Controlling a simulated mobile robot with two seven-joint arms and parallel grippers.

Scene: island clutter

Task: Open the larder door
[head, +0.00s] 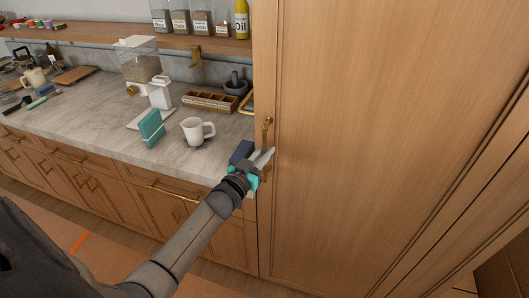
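The larder door (385,150) is a tall wooden panel filling the right of the head view, and it looks shut. Its brass vertical handle (266,132) is near the door's left edge. My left gripper (262,160) is at the lower part of the handle, with its fingers overlapping it in the picture. I cannot tell whether the fingers are closed around the handle or only beside it. My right gripper is not in view.
A marble counter (90,125) runs left of the door. On it are a white mug (196,131), a teal block-like item (151,128), a white grinder (159,92), a wooden divided tray (210,101) and a mortar (235,86). Jars stand on a shelf (150,41) above.

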